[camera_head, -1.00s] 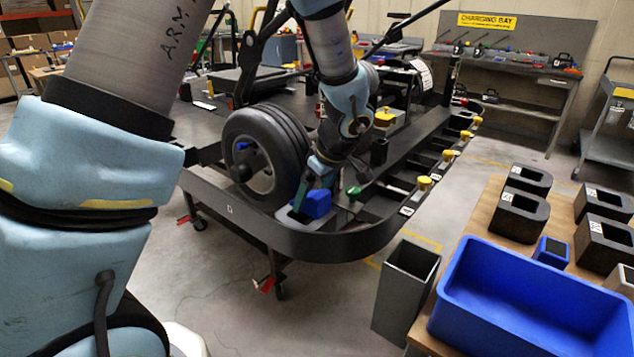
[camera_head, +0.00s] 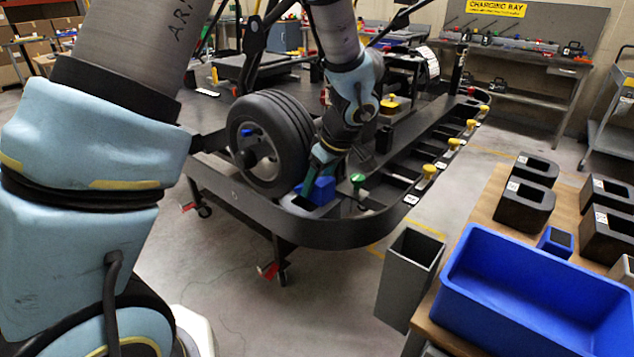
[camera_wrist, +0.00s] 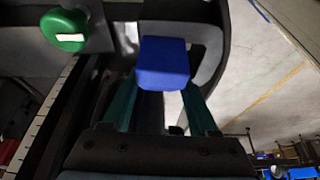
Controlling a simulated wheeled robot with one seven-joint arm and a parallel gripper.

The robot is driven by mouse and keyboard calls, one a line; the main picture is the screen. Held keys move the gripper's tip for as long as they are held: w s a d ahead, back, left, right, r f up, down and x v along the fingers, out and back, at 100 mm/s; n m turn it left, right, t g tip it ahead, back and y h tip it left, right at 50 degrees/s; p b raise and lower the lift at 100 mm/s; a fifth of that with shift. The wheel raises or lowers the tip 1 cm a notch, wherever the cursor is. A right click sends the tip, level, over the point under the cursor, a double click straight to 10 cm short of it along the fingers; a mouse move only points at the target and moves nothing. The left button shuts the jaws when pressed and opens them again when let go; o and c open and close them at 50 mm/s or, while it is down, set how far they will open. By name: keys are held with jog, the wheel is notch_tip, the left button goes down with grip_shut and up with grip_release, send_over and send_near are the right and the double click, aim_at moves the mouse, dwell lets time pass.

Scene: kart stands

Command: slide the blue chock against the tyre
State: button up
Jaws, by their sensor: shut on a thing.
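The blue chock (camera_head: 319,190) is on the front corner of the dark kart stand, close to the right of the black tyre (camera_head: 285,143). I cannot tell whether chock and tyre touch. My gripper (camera_head: 316,172) reaches down from above and is shut on the chock. In the wrist view the chock (camera_wrist: 164,63) sits between the green fingertips of my gripper (camera_wrist: 165,85), over a pale patch of the stand. The tyre is not clearly seen in the wrist view.
A green knob (camera_head: 357,180) stands on the stand just right of the chock and also shows in the wrist view (camera_wrist: 65,30). Yellow knobs (camera_head: 429,171) line the outer rail. A grey bin (camera_head: 410,275) and a blue crate (camera_head: 530,318) are at the right front.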

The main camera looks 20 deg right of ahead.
jog(key=c, duration=0.3)
jog(key=o, duration=1.5)
jog(key=b+v, duration=0.2)
jog(key=v, duration=0.8)
jog(key=shift+s+r, duration=0.15)
jog(key=shift+r, duration=0.25)
